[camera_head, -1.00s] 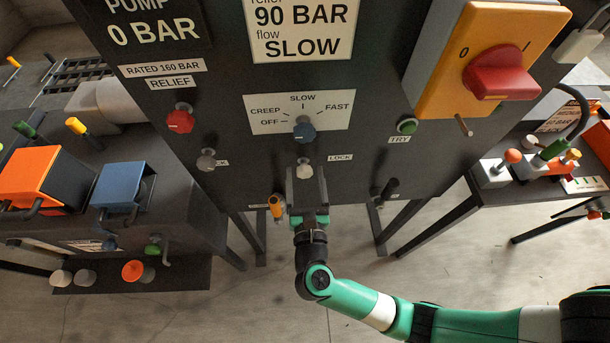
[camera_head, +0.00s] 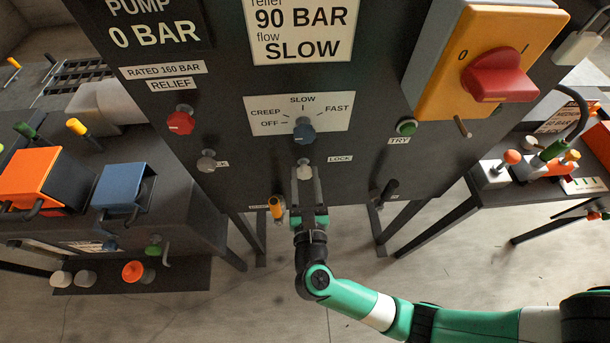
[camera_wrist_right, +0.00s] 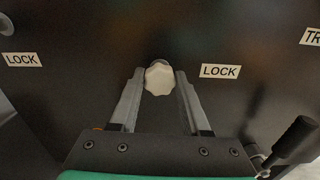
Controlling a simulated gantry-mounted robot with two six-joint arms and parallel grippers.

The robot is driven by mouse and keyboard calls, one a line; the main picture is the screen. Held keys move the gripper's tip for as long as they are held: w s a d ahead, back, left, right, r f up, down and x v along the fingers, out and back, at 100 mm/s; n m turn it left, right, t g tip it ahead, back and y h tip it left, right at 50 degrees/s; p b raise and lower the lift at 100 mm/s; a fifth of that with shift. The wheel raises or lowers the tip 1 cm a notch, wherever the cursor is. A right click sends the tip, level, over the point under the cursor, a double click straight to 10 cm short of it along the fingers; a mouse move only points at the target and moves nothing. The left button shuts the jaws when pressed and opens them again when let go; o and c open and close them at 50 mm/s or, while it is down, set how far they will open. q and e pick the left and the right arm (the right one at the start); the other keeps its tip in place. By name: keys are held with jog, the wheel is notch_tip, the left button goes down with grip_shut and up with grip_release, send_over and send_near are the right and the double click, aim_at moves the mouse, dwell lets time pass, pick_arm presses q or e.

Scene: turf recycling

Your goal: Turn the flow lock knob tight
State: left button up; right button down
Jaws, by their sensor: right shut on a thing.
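My right gripper (camera_head: 305,172) reaches up from below and is shut on the lock knob. In the wrist view its fingertips (camera_wrist_right: 159,76) lie on the left and right sides of the knob. My left gripper is not in view.
A red relief knob (camera_head: 180,121) and another grey lock knob (camera_head: 206,161) sit to the left. A green TRY button (camera_head: 406,126) and a red switch (camera_head: 499,76) on a yellow box are to the right. An orange-yellow part (camera_head: 276,207) hangs near my gripper's left side.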

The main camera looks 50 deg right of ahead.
jog(key=n+p, duration=0.4)
jog(key=shift+r+n, duration=0.25)
jog(key=shift+n, duration=0.05)
jog(key=n+p, duration=0.5)
jog(key=n, duration=0.1)
jog(key=shift+f, duration=0.1)
jog(key=n+p, duration=0.3)
jog(key=n, duration=0.3)
jog(key=shift+f+n+p, duration=0.1)
jog(key=shift+n+p, duration=0.2)
jog(key=shift+n, duration=0.1)
jog(key=n+p, duration=0.1)
jog(key=n, duration=0.2)
jog(key=shift+f+n+p, duration=0.15)
jog(key=shift+n+p, duration=0.55)
jog(key=shift+n, duration=0.9)
jog(key=shift+c, duration=1.8)
grip_release()
jog(key=shift+a, duration=0.1)
